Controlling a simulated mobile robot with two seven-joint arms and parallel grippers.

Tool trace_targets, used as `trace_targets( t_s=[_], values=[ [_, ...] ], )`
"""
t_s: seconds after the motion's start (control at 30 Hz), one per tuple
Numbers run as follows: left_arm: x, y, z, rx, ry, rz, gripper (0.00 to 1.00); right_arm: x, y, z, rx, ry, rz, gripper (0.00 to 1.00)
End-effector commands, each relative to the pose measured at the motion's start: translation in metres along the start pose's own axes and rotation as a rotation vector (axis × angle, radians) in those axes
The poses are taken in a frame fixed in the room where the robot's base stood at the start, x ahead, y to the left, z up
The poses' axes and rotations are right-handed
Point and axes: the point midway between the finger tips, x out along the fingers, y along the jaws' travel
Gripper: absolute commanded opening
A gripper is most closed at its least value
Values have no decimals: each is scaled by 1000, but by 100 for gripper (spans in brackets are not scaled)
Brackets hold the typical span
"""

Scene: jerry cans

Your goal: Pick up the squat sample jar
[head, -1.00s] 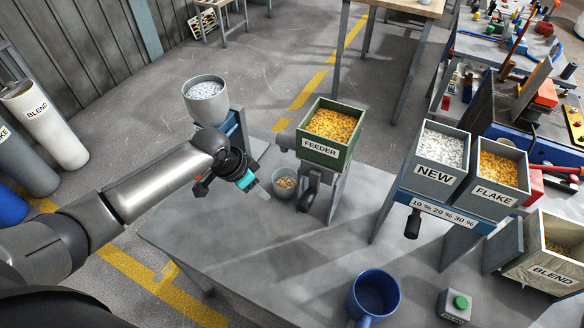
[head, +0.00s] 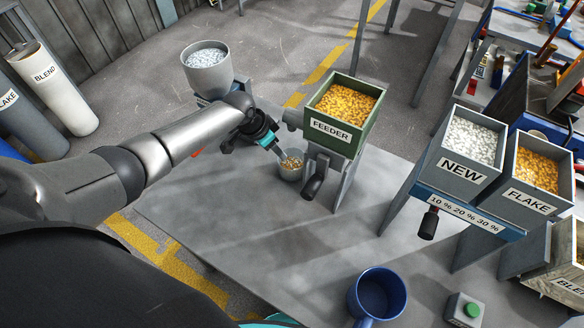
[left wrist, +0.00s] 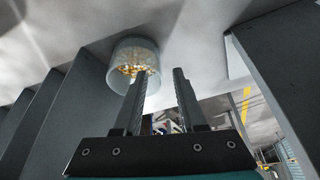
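The squat sample jar (head: 291,168) is a small translucent cup with orange-brown flakes in it. It stands on the grey table below and left of the feeder, and in the left wrist view (left wrist: 152,52) it shows just beyond the fingers. My left gripper (head: 282,154) is at the jar's near left upper side in the head view. In the left wrist view its two dark fingers (left wrist: 160,72) are apart with nothing held; the left finger overlaps the jar's edge. I cannot tell whether it touches. My right gripper's fingers do not show.
The green feeder box (head: 345,108) and its dark spout (head: 314,184) stand close right of the jar. A grey hopper (head: 207,70) is behind my left arm. The NEW and FLAKE bins (head: 468,143), a blue mug (head: 377,293) and a green button box (head: 464,309) are farther right.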

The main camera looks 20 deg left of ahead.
Motion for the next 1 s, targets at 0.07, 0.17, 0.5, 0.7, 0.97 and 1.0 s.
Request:
trace_targets(
  t_s=[0.07,0.17,0.5,0.7,0.97,1.0],
  values=[
    [4,0,-1,-1,2,-1,40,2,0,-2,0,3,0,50],
    [8,0,-2,-1,3,0,40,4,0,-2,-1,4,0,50],
    [48,-1,-4,-1,1,0,40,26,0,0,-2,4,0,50],
    [56,-2,-4,0,1,-1,40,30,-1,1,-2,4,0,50],
    [56,-2,-4,0,1,-1,34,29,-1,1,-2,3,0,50],
    [56,-2,-4,0,1,-1,30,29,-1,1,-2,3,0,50]
  ],
)
